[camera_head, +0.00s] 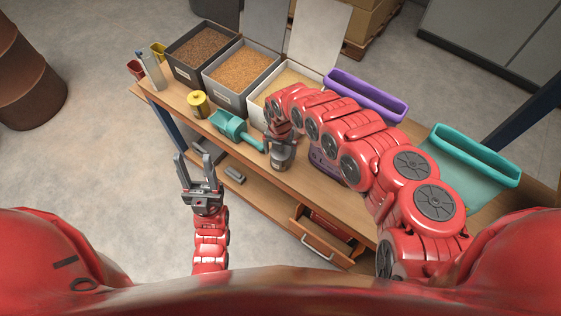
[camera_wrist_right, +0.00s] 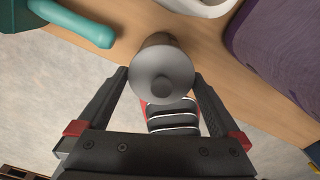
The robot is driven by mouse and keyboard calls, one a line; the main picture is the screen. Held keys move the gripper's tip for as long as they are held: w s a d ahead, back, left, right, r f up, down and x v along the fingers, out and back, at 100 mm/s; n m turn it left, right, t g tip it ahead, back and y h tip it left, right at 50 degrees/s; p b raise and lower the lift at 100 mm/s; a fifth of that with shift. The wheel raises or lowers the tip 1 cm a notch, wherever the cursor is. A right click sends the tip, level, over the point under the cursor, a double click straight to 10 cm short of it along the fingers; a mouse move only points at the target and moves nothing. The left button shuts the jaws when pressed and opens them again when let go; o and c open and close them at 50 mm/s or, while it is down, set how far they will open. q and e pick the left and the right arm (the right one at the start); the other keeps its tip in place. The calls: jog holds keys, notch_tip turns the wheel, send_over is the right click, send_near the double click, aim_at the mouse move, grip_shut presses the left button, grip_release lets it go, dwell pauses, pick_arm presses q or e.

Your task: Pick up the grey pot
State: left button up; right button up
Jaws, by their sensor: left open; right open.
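The grey pot (camera_head: 281,155) stands on the wooden bench near its front edge, partly covered by my right gripper in the head view. In the right wrist view the grey pot (camera_wrist_right: 162,76) shows its round grey top with a small knob, between the finger ends. My right gripper (camera_head: 279,138) is open with a finger on either side of the pot; I cannot tell whether they touch it. It also shows in the right wrist view (camera_wrist_right: 160,82). My left gripper (camera_head: 194,165) is open and empty, in front of the bench over the floor.
A teal scoop (camera_head: 236,130) lies just left of the pot, its handle pointing towards it. Grain bins (camera_head: 240,76) line the back. An open drawer (camera_head: 325,234) juts out below.

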notch_tip(320, 180, down, 6)
jog(key=b, duration=0.3)
jog(key=shift+w+r, duration=0.1)
jog(key=shift+r, duration=0.3)
jog(key=shift+c, duration=0.6)
jog(key=c, duration=0.9)
jog(key=shift+r, duration=0.1)
